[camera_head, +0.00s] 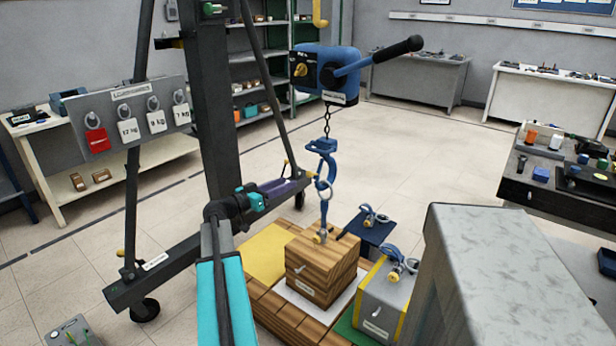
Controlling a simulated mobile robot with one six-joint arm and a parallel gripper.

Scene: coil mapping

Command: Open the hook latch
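A blue hook (325,186) hangs on a short chain (327,122) below a blue lever hoist (325,70). Its lower end meets a blue link (323,214) that rises from the top of a wooden block (322,266). The hook's latch is too small to make out, so I cannot tell whether it is open or shut. My arm, cyan and dark, comes up from the bottom, left of the block. Its far end, with my gripper (284,189), points right towards the hook and appears apart from it. The fingers cannot be made out clearly.
A dark stand (211,100) with a sloping leg is behind my arm. A grey block with a shackle (379,305) and a dark blue plate (367,229) lie right of the wooden block. A large grey surface (500,250) fills the lower right. Open floor lies behind.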

